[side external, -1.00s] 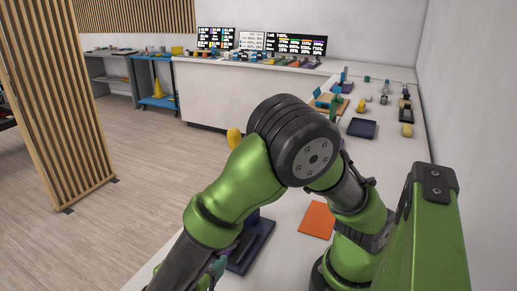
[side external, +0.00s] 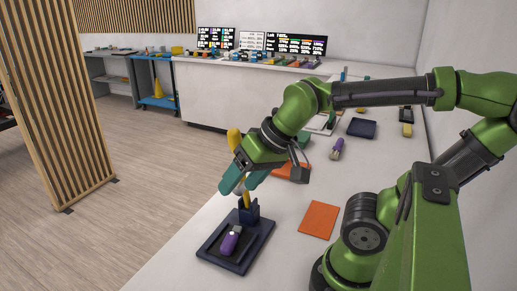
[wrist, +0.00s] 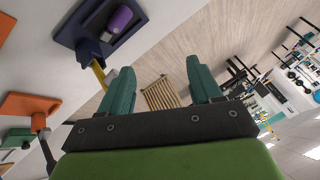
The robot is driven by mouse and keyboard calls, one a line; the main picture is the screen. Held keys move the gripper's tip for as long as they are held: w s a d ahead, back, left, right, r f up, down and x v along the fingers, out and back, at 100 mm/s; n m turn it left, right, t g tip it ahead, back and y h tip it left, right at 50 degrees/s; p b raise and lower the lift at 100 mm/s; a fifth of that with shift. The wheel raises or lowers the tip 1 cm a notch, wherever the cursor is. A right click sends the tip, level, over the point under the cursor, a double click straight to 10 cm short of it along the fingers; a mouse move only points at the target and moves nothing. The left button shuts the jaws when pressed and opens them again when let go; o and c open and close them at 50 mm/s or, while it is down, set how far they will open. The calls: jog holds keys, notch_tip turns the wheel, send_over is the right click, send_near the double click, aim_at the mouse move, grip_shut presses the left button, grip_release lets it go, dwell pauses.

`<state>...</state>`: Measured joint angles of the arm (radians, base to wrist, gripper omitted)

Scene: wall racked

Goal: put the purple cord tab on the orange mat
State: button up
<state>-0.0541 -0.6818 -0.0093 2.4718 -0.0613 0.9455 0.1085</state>
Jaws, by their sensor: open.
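A purple piece with a pale end (side external: 230,242), which looks like the cord tab, lies in a dark blue tray (side external: 254,252) near the table's front edge. It also shows in the wrist view (wrist: 119,19). The flat orange mat (side external: 318,221) lies bare on the table, right of the tray. My gripper (side external: 241,186) has teal fingers and is above and behind the tray. In the wrist view my gripper (wrist: 162,72) is open, with only distant floor and furniture between its fingers.
A dark blue holder (side external: 249,212) with a yellow upright piece (side external: 234,139) stands at the tray's back, close to my fingers. Another orange piece (side external: 296,173) lies behind the mat, partly hidden. A second purple piece (side external: 338,147) and a navy tray (side external: 362,128) are farther back.

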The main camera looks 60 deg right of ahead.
jog(key=shift+d+r+n+t, duration=0.3)
jog(key=shift+r+t, duration=0.2)
jog(key=shift+t, duration=0.2)
jog(key=c, duration=0.3)
jog(key=shift+a, duration=0.1)
jog(key=w+a+f+g+h, duration=0.1)
jog(key=w+a+f+g, duration=0.1)
jog(key=a+f+g, duration=0.25)
jog(key=m+g+h, duration=0.2)
jog(key=m+h, duration=0.4)
jog(key=m, duration=0.6)
send_over(230, 238)
jog(key=a, duration=0.2)
notch_tip(230, 238, down, 13)
jog(key=shift+r, duration=0.2)
jog(key=shift+s+a+x, duration=0.1)
jog(key=shift+a+x, duration=0.05)
jog(key=shift+x, duration=1.15)
jog(key=shift+s+a+x, duration=0.1)
jog(key=shift+a+x, duration=0.05)
jog(key=shift+x, duration=1.2)
